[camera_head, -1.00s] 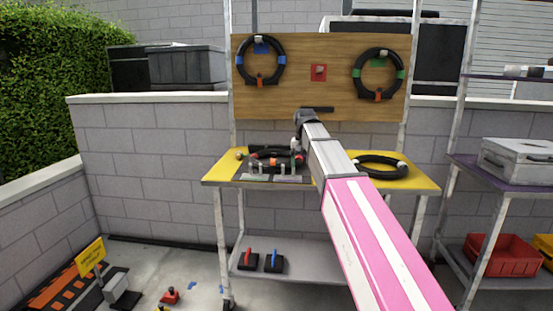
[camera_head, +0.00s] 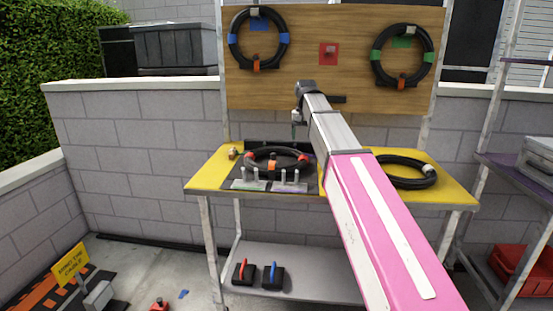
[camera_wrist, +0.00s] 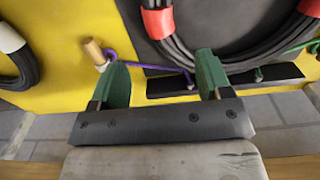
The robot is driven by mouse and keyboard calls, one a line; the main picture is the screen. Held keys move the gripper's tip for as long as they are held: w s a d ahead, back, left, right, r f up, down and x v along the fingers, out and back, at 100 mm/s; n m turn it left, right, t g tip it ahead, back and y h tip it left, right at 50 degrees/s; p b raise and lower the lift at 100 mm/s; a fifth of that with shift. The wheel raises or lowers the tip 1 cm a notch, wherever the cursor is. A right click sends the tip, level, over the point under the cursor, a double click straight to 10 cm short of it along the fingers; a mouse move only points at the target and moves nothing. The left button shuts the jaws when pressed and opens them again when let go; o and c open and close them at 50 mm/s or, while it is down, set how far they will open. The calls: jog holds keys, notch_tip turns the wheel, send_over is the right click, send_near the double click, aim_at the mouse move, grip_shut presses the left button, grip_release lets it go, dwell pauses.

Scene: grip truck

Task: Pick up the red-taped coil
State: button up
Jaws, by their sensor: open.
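The red-taped coil (camera_head: 303,159) is a black cable ring with red tape bands and an orange tag. It lies on a dark mat on the yellow bench in the head view. Part of it, with red tape (camera_wrist: 157,22), shows at the top right in the wrist view. My gripper (camera_head: 295,130) hangs above the coil's back right side in the head view. In the wrist view its green fingers (camera_wrist: 163,78) are apart with nothing held between them. The coil lies beyond the fingertips.
Another black coil (camera_head: 412,183) with white tape lies on the yellow bench (camera_head: 212,175) to the right. A wooden board (camera_head: 310,90) behind carries a blue-taped coil (camera_head: 233,38) and a green-taped coil (camera_head: 376,56). Grey upright posts (camera_head: 254,180) stand at the red-taped coil's front.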

aim_at(302, 157)
jog(key=f, duration=1)
jog(key=shift+s+a+f, duration=0.2)
grip_shut()
